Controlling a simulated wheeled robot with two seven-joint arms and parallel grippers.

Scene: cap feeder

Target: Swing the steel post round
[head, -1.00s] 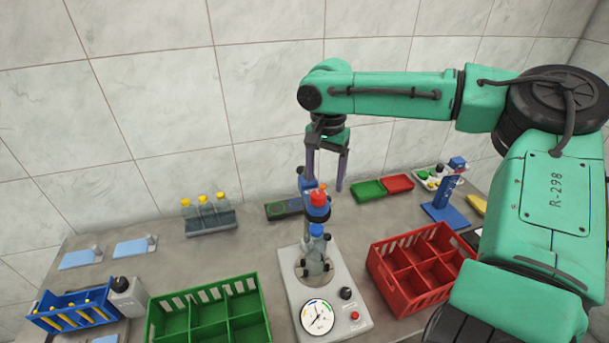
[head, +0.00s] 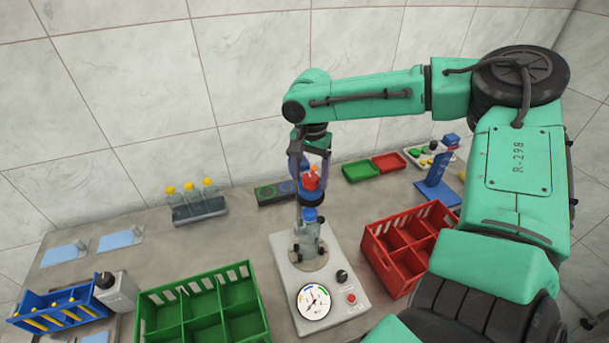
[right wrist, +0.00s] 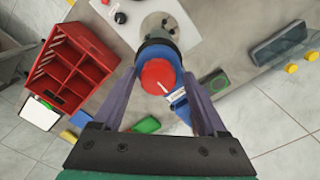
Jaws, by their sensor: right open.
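The capping station (head: 335,320) is a pale base with a dial. A clear bottle with a blue cap (head: 310,214) stands on its round plate. Above the bottle is a dark blue head with a red top (head: 312,180). A thin grey upright, apparently the steel post (head: 298,216), shows left of the bottle; its upper part is hidden. My right gripper (head: 311,172) points down, open, with its fingers either side of the red top. In the right wrist view the red top (right wrist: 160,76) lies between the spread fingers; contact cannot be told. My left gripper is out of view.
A green crate (head: 205,285) stands left of the station and a red crate (head: 405,230) right of it. Several yellow-capped bottles (head: 190,190) stand in a rack behind. A blue stand (head: 437,180) and small green (head: 360,171) and red trays (head: 389,162) are at the back right.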

